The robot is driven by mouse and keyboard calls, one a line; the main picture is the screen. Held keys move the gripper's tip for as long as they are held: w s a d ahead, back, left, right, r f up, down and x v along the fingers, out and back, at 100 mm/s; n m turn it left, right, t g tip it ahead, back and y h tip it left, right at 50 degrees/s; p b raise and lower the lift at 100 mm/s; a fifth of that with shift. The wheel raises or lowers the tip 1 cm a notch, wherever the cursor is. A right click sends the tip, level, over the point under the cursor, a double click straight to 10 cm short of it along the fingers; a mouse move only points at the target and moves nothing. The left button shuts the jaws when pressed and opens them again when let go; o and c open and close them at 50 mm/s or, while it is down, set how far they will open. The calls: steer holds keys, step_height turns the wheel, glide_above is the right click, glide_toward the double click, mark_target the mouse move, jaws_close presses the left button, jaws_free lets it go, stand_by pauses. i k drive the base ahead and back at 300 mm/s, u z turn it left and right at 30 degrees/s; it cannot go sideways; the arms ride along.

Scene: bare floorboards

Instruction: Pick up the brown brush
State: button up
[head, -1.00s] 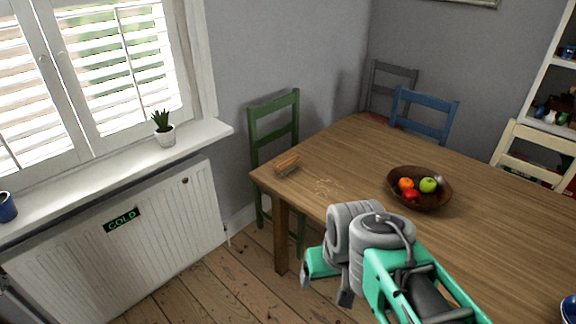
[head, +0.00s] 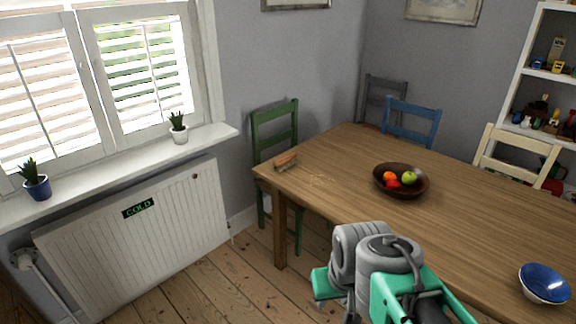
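The brown brush (head: 286,160) lies on the wooden table (head: 340,155), near its left corner by the green chair. My gripper (head: 335,300) is low in the head view, in front of the table's near edge and well apart from the brush. Its fingers are partly hidden behind my wrist and cut close to the bottom edge, so I cannot tell whether they are open or shut.
A bowl of fruit (head: 401,191) and a blue bowl (head: 544,282) stand on the table. A green chair (head: 275,140), a blue chair (head: 412,120) and a cream chair (head: 515,150) surround it. A radiator (head: 130,240) is at left. Floorboards (head: 215,290) in front are clear.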

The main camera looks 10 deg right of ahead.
mark_target(287, 160)
steer(key=z, duration=0.2)
steer(key=i, duration=1.25)
steer(key=u, duration=0.3)
steer(key=i, duration=0.9)
steer(key=u, duration=1.3)
steer(key=i, duration=0.65)
steer(key=u, duration=0.65)
